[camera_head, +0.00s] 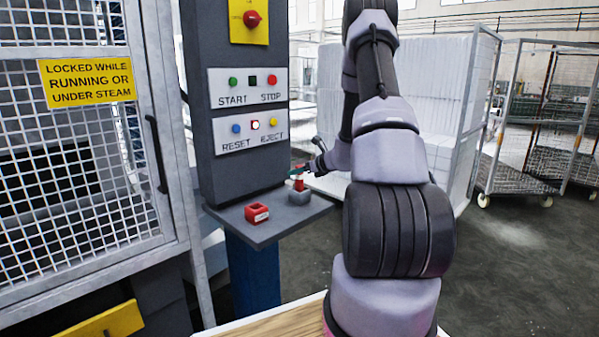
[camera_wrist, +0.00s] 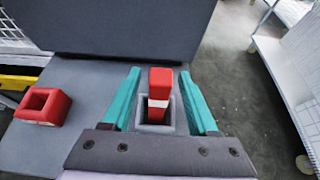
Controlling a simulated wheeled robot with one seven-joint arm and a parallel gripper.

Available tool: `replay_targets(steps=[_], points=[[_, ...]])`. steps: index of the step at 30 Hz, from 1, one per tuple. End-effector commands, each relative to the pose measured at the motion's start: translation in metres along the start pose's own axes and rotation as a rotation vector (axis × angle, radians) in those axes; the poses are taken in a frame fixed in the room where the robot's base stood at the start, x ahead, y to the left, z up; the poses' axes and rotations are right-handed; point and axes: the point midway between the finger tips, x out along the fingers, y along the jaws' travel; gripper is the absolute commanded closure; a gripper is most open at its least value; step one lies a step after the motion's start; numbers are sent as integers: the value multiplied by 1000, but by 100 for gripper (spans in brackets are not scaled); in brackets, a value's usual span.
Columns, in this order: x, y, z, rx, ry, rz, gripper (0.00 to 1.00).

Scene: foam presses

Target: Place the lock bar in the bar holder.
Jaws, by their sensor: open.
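The lock bar (camera_wrist: 160,95), red with a white band, stands upright in a grey square socket (camera_wrist: 146,125) on the shelf. My gripper (camera_wrist: 162,78) is open, with one teal finger on each side of the bar and a gap on both sides. In the head view my gripper (camera_head: 306,173) is small at the shelf's right side, by the grey block (camera_head: 299,197) under the bar. A red square holder with an open top (camera_wrist: 43,106) sits on the shelf to the left, and its opening looks empty. It also shows in the head view (camera_head: 257,213).
The grey shelf (camera_head: 272,230) juts from a dark control column (camera_head: 237,160) with buttons; the RESET/EJECT panel has a lit middle lamp. A mesh guard door (camera_head: 75,160) stands left. White foam blocks (camera_head: 440,90) and wire carts stand at right. The shelf between socket and red holder is clear.

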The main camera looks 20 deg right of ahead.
Motion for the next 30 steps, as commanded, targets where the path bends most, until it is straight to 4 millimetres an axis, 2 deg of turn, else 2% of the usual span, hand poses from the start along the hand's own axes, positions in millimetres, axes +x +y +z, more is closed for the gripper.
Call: replay_targets(steps=[5,15,18,23,26,29,30], points=[[-15,-1,3,0,0,-3,40],[-87,-1,3,-1,0,-4,40],[-103,-1,3,-1,-1,-2,40],[-118,0,3,-3,0,0,40],[-122,12,14,-46,-1,29,40],[-128,46,44,-175,-1,114,40],[-133,66,59,-254,0,162,40]])
